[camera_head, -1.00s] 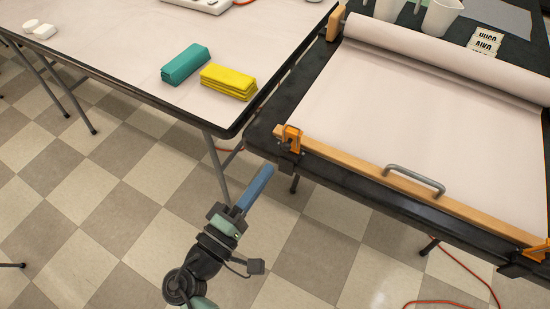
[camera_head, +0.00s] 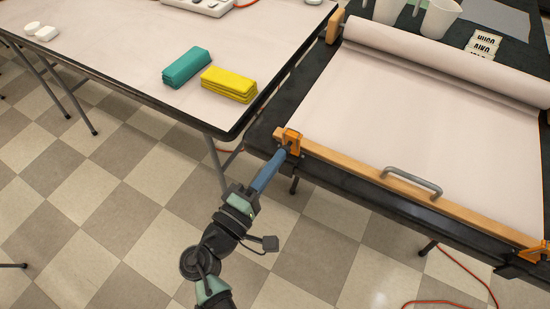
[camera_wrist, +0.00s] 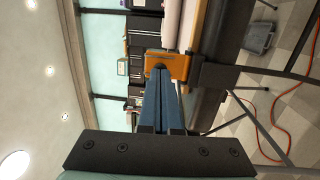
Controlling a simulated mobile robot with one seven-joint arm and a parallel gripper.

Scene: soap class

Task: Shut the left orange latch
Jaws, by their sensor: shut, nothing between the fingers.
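The left orange latch (camera_head: 292,138) sits at the left end of the wooden bar (camera_head: 400,187) along the black table's front edge. It stands up above the bar. My gripper (camera_head: 283,152) is shut and empty, its blue fingers pointing at the latch. In the wrist view the fingertips (camera_wrist: 160,72) overlap the lower part of the orange latch (camera_wrist: 178,66). They look to be at or against it; contact cannot be told for sure. The fingers hide part of the latch and its black mount.
A grey handle (camera_head: 411,181) rises from the bar, and another orange latch (camera_head: 533,254) is at its right end. A paper roll (camera_head: 450,65) lies across the table. The left table (camera_head: 120,70) holds teal (camera_head: 186,67) and yellow (camera_head: 229,84) stacks. An orange cable (camera_head: 455,302) lies on the floor.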

